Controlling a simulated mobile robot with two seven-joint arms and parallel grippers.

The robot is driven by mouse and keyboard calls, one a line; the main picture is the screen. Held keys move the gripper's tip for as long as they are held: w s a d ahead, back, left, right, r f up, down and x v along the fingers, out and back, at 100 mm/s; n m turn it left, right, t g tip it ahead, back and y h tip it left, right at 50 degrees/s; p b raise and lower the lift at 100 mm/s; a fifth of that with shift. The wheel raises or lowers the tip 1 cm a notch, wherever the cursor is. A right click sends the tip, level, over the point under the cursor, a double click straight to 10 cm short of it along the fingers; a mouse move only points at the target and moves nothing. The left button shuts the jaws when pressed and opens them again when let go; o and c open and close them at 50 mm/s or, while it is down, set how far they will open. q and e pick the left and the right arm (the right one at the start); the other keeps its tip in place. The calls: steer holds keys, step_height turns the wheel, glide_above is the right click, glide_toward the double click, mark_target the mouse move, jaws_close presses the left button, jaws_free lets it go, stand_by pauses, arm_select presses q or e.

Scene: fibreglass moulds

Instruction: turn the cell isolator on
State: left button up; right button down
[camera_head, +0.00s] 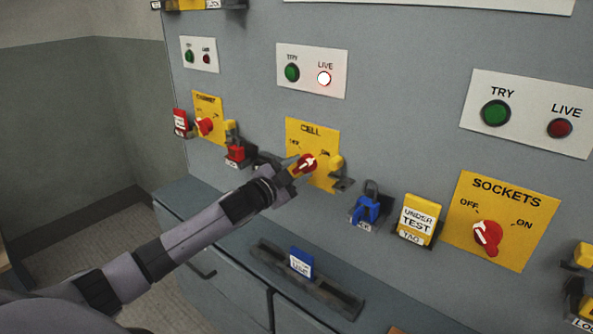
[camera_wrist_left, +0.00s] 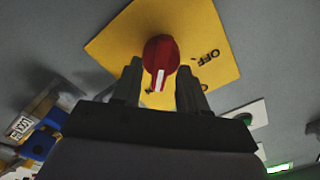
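The cell isolator's yellow plate (camera_head: 318,137) is on the grey wall panel, with "CELL" along its top. Its red knob (camera_head: 304,163) carries a white mark pointing up and right in the head view. My left gripper (camera_head: 297,172) is at the knob. In the left wrist view its two fingers (camera_wrist_left: 160,85) are apart, one on each side of the near end of the knob (camera_wrist_left: 161,54), with gaps visible. The "OFF" label shows right of the knob there. Contact is unclear. My right gripper is not in view.
The LIVE lamp (camera_head: 324,79) above the cell isolator is lit. A blue padlock (camera_head: 367,208), an "UNDER TEST" tag (camera_head: 418,217) and the sockets isolator (camera_head: 520,205) are further right. A tray (camera_head: 335,299) lies on the ledge below.

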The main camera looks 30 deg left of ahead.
arm_select(q)
steer(key=s, duration=0.7)
steer(key=shift+a+b, duration=0.25)
steer(key=shift+b, duration=0.15)
stand_by(0.5)
steer(key=s+d+f+n+g, duration=0.2)
steer(key=s+d+f, duration=0.35)
steer(key=f, duration=0.35)
steer(key=s+d+f+n+g, duration=0.2)
steer(key=s+d+f, duration=0.35)
steer(key=f, duration=0.45)
steer(key=s+d+f+n+g, duration=0.1)
steer(key=s+d+f+n, duration=0.1)
steer(key=s+d+f, duration=0.2)
steer(key=s+d+f+n+g+h, duration=0.1)
steer(key=s+d+f, duration=0.3)
steer(key=s, duration=0.6)
steer(key=shift+s+d+f+n+g+p, duration=0.15)
steer(key=shift+s+d+n+g+p, duration=0.2)
steer(key=shift+g, duration=0.35)
steer(key=shift+a, duration=0.1)
